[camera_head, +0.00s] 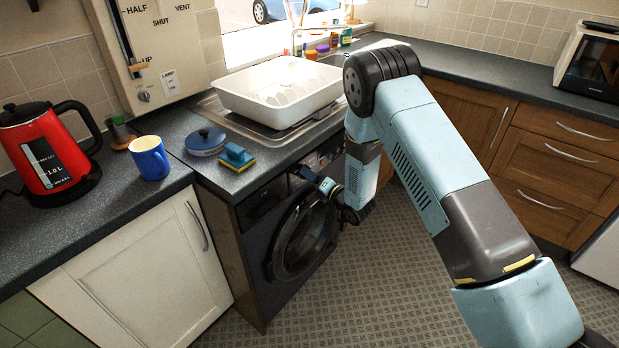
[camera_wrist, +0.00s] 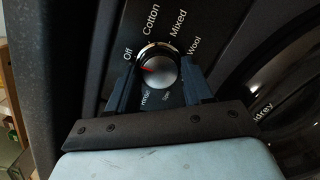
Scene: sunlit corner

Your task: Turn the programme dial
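The programme dial (camera_wrist: 157,73) is a round silver knob on the dark front panel of the washing machine (camera_head: 262,204). Its red mark points left, near the Off label. Cotton, Mixed and Wool are printed around its upper and right side, with smaller, blurred words below. My gripper (camera_wrist: 158,77) has one dark finger on each side of the dial, very close to it. I cannot tell whether the fingers touch it. In the head view my gripper (camera_head: 317,182) is at the machine's upper front, and the dial is not discernible there.
The machine's round door (camera_head: 303,240) is just below the panel and right of the dial in the wrist view. The worktop above holds a sponge (camera_head: 236,157), a blue tin (camera_head: 206,141), a mug (camera_head: 150,158), a red kettle (camera_head: 45,155) and a white basin (camera_head: 279,91).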

